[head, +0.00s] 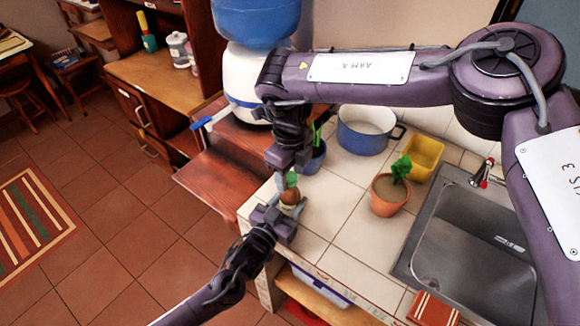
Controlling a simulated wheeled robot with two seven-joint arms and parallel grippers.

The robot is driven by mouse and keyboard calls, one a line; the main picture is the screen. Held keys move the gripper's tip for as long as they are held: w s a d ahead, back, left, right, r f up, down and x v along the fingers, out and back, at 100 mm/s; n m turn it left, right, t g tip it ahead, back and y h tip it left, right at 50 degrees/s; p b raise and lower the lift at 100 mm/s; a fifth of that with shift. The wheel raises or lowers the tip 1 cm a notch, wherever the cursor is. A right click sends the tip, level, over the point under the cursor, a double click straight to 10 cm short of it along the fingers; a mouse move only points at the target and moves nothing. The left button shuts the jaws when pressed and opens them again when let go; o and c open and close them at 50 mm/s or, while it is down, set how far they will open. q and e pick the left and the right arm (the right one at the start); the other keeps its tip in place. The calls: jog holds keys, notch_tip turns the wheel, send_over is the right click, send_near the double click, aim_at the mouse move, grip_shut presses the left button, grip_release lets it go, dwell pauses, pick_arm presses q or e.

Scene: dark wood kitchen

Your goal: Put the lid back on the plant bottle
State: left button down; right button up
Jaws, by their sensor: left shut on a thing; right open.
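A small brown rounded bottle (289,197) is at my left gripper (283,213), near the counter's left edge. The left gripper is shut on it, with a light grey finger showing at its right side. A small green piece (291,179), which looks like the lid, shows just above the brown part. It seems to touch or nearly touch it; I cannot tell whether it is seated. My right gripper (288,166) points down directly above the green piece and is open. Its fingertips are small and partly hidden.
A blue pot (364,141), a yellow container (423,158) and a potted plant in terracotta (388,203) stand on the tiled counter (335,215). A blue plant pot (314,160) is close behind my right gripper. A sink (475,245) lies right. A water dispenser (240,75) stands behind.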

jog(key=shift+c, duration=0.2)
jog(key=c, duration=1)
jog(key=m, duration=0.5)
jog(key=shift+a, duration=0.1)
jog(key=m, duration=1.2)
jog(key=shift+m, duration=0.3)
jog(key=m, duration=0.8)
jog(key=shift+w, duration=0.1)
jog(key=o, duration=1.2)
